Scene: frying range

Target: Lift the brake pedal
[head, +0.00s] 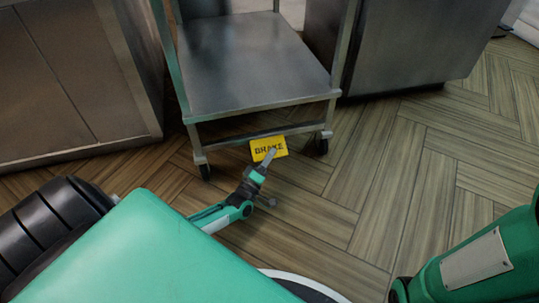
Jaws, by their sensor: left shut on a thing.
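The brake pedal (277,144) is a yellow plate with the word BRAKE, low at the front of a metal cart (250,60). My left gripper (268,160) reaches the pedal's lower edge and covers a small part of it. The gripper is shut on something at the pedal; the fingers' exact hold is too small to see. My right arm shows at the lower right, but its gripper is out of view.
The cart stands on caster wheels (321,145) between a metal cabinet (75,80) on the left and a steel unit (400,45) on the right. The wooden floor (410,170) is clear to the right.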

